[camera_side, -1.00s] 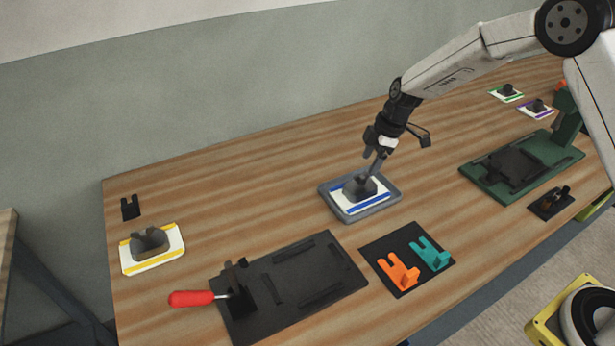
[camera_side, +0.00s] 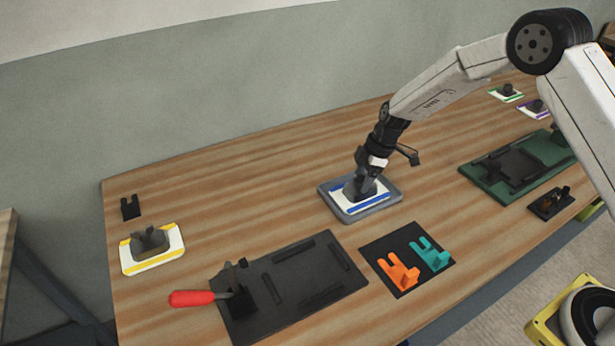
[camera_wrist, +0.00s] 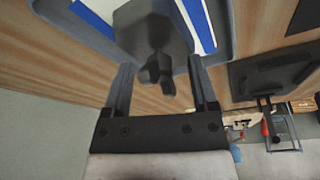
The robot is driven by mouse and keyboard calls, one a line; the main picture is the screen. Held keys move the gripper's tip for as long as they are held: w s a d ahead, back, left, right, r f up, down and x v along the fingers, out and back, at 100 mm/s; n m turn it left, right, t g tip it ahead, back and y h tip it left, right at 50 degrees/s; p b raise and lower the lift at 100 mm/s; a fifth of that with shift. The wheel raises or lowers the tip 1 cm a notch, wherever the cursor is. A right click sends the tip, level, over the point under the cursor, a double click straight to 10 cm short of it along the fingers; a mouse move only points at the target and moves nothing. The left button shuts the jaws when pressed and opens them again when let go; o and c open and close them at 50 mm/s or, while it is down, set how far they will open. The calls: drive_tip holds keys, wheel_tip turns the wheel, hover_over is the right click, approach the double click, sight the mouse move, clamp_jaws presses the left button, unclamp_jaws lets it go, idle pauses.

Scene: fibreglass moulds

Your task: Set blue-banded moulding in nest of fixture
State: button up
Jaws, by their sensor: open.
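The blue-banded moulding (camera_side: 350,208) is a white plate with blue stripes and a dark raised block in its middle. It lies in a grey tray (camera_side: 390,205) near the table's centre. My gripper (camera_side: 364,180) is down at the block. In the wrist view my gripper (camera_wrist: 161,85) has its two fingers apart, with the dark block (camera_wrist: 155,38) between and ahead of them; contact cannot be told. The fixture is probably the black plate (camera_side: 325,260) with raised bars and a red-handled clamp (camera_side: 195,298), in front of the tray. No moulding lies on it.
A black mat (camera_side: 382,248) with orange (camera_side: 398,272) and teal (camera_side: 430,254) forked pieces is right of the black plate. A yellow-banded moulding (camera_side: 152,249) is at left. A green fixture (camera_side: 490,180) stands at right. The table behind the tray is clear.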

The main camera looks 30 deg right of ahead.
idle(0.3)
clamp_jaws()
idle(1.3)
